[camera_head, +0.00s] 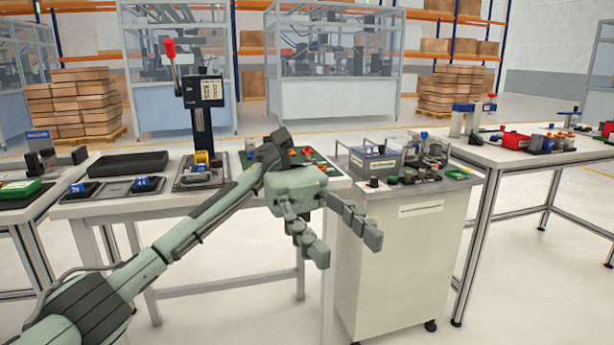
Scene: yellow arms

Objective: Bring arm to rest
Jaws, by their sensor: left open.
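My left arm comes in from the lower left and reaches to the middle of the head view. My left gripper (345,245) is open and empty, with its fingers spread and pointing down to the right. It hangs in front of the right end of the white worktable (225,203) and the left side of the white wheeled cabinet (405,260), nearer to me than both. The gripper hides part of the table top and the cabinet's side. My right gripper is not in view.
A press with a red-knobbed lever (203,100) stands on the worktable, beside a black tray (128,163). A grey box (375,162) and small parts sit on the cabinet. Another table (540,160) stands at right. The floor in front is clear.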

